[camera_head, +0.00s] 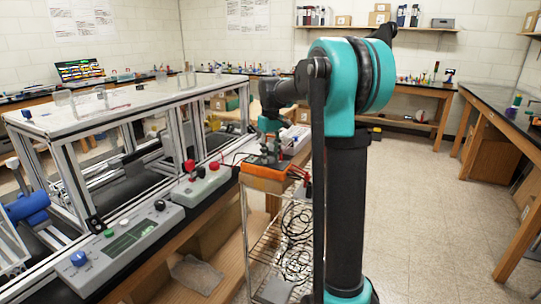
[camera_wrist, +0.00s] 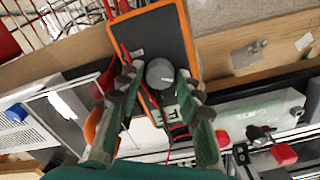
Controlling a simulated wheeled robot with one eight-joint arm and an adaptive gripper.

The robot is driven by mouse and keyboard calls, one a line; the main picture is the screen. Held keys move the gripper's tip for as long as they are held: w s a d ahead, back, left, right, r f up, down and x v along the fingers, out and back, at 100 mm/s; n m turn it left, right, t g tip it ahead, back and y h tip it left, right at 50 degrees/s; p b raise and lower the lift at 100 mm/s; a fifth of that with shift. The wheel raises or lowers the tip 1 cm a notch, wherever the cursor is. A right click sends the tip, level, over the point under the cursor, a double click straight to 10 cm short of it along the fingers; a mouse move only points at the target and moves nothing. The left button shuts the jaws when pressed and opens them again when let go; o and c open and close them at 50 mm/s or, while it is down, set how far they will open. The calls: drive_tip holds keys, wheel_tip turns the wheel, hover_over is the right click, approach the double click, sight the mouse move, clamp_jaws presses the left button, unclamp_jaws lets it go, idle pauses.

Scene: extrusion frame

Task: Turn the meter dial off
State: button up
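The meter (camera_wrist: 160,32) is an orange box with a black face in the wrist view. My gripper (camera_wrist: 160,82) is over the meter with one finger on each side of the dial. The fingers are apart; I cannot tell whether they touch the dial. In the head view the orange meter (camera_head: 262,173) stands on a wire cart, and my gripper (camera_head: 270,152) points down at its top. The dial is hidden there.
A grey control panel (camera_head: 130,240) with a blue knob and small buttons lies left of the cart. Red leads (camera_wrist: 170,135) run by the meter. An extrusion frame (camera_head: 120,115) stands left; floor at right is clear.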

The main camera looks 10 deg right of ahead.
sight(271, 158)
drive_tip(key=shift+o, duration=0.8)
wheel_tip(271, 158, up, 12)
